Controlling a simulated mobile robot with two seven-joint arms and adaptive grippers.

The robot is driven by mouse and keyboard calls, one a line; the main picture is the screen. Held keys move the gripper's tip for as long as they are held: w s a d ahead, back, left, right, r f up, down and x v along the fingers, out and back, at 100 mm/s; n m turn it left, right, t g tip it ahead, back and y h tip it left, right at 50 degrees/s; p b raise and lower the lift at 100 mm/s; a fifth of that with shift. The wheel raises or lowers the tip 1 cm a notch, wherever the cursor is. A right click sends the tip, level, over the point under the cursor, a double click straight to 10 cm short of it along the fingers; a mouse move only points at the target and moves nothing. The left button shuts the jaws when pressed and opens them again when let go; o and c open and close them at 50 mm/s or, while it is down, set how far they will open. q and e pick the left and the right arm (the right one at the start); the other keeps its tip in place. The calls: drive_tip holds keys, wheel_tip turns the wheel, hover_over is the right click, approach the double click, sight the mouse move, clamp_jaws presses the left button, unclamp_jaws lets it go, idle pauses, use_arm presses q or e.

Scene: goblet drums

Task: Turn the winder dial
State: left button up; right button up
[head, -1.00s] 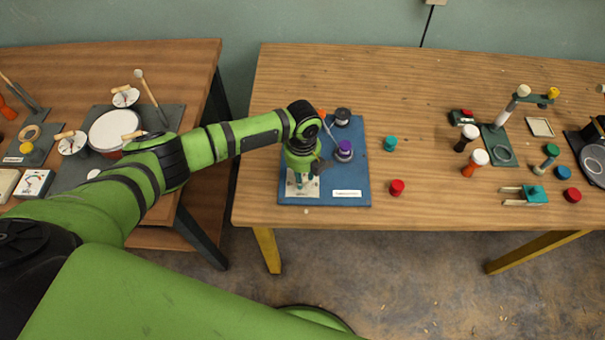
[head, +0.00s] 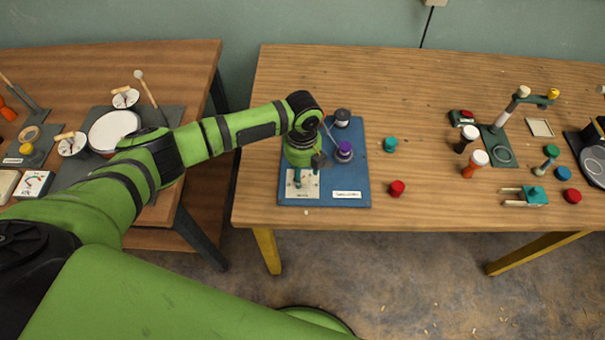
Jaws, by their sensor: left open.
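A blue board (head: 300,198) lies near the front left of the right-hand wooden table. On its front left corner is a cream plate (head: 305,189) with a small teal part (head: 297,179), which looks like the winder dial. My left gripper (head: 306,170) is open just above and behind this plate, pointing down. It hides the plate's back part, and I cannot tell whether the fingers touch the teal part. A purple-topped spool (head: 344,150) stands on the board to the right of the gripper. My right gripper is not in view.
A dark grey spool (head: 342,117) stands at the board's back. A teal cap (head: 390,144) and a red cap (head: 397,188) are to its right. The table's middle is clear. The left table holds a drum (head: 113,128) and tools.

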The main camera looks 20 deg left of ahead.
sight(303, 178)
use_arm(q)
wheel_tip(303, 178, up, 9)
drive_tip(key=shift+r, duration=0.15)
idle(0.4)
wheel_tip(303, 178, down, 4)
drive_tip(key=n+p, duration=0.1)
drive_tip(key=n, duration=2)
drive_tip(key=shift+w+a, duration=0.1)
drive_tip(key=shift+a, duration=0.05)
drive_tip(key=n, duration=0.3)
drive_tip(key=f+n, duration=0.1)
drive_tip(key=n, duration=0.3)
drive_tip(key=shift+f+p, duration=0.1)
drive_tip(key=shift+p, duration=0.3)
drive_tip(key=shift+f+n, duration=0.45)
drive_tip(key=shift+n, duration=0.05)
drive_tip(key=shift+f+p, duration=0.5)
drive_tip(key=shift+f, duration=2.65)
